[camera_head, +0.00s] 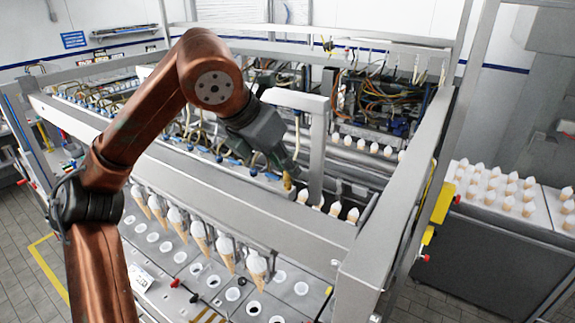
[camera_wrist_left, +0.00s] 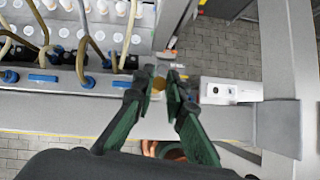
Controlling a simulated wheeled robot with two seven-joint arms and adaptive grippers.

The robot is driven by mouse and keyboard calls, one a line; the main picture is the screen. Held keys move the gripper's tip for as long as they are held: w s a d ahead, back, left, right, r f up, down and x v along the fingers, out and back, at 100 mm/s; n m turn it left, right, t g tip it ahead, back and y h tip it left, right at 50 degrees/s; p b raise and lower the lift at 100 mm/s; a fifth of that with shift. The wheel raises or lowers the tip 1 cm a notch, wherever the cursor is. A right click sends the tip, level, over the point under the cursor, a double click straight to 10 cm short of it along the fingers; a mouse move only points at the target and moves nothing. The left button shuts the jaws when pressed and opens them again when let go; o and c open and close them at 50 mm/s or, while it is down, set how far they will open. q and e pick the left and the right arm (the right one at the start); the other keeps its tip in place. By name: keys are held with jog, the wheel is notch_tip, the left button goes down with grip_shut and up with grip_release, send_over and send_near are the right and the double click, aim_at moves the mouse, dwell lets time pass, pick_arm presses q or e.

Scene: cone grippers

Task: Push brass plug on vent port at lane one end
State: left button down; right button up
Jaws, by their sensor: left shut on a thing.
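The brass plug (camera_head: 288,184) is a small yellow piece at the tips of my left gripper (camera_head: 284,172), above the grey metal beam of the cone machine. In the left wrist view, the brass plug (camera_wrist_left: 158,84) sits between the two green fingers of my left gripper (camera_wrist_left: 163,78), which is shut on it. The end of the row of blue fittings (camera_wrist_left: 85,82) lies just left of the fingers. I cannot make out the vent port, and whether the plug touches anything is unclear. My right gripper is not in view.
A light grey upright bracket (camera_head: 317,150) stands close to the right of the gripper. Hoses (camera_wrist_left: 82,45) rise from the blue fittings. White-topped cones (camera_head: 222,246) hang in a row along the front. A side table (camera_head: 500,222) with more cones stands at right.

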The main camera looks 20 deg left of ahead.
pick_arm(q)
jog(key=shift+f+b, duration=0.3)
jog(key=shift+f, duration=0.15)
jog(key=c, duration=1.9)
grip_release()
jog(key=shift+r, duration=0.1)
jog(key=v, duration=1.2)
jog(key=shift+s, duration=0.1)
